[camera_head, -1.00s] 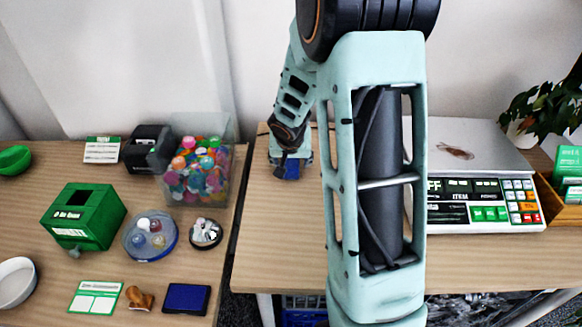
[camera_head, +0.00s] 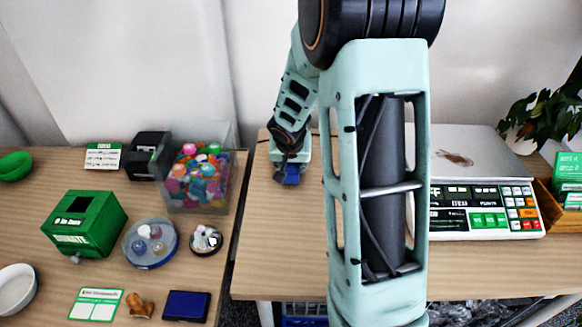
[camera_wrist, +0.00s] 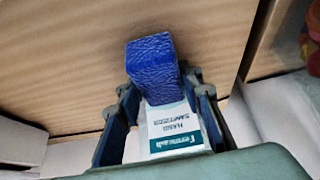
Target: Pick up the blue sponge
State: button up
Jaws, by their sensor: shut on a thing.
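The blue sponge (camera_wrist: 152,66) is a textured blue block in the wrist view, sticking out past my fingertips. My gripper (camera_wrist: 161,90) is shut on it, one dark finger on each side. A white and teal label reading hand sanitizer (camera_wrist: 175,130) shows between the fingers, right against the blue block; I cannot tell whether it is part of the same thing. In the head view my gripper (camera_head: 290,166) is over the left part of the right table, with a bit of blue (camera_head: 291,178) at its tip. I cannot tell if the sponge is clear of the table.
The right table (camera_head: 270,250) is bare around my gripper. A scale (camera_head: 485,210) stands to the right, behind my arm. Across a narrow gap, the left table (camera_head: 40,215) holds a clear bin of colourful items (camera_head: 197,180), a green box (camera_head: 85,222) and small dishes.

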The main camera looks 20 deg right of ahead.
aim_at(291, 164)
notch_tip(291, 164, up, 3)
jog(key=shift+p, duration=0.7)
jog(key=s+a+r+p, duration=0.1)
jog(key=s+r+p, duration=0.1)
jog(key=s+r, duration=0.2)
jog(key=s+a+r+p, duration=0.1)
jog(key=s+r, duration=0.4)
jog(key=s, duration=0.5)
jog(key=shift+p, duration=0.4)
jog(key=shift+w, duration=0.1)
jog(key=shift+o, duration=0.9)
jog(key=c, duration=0.4)
jog(key=shift+d+r, duration=0.15)
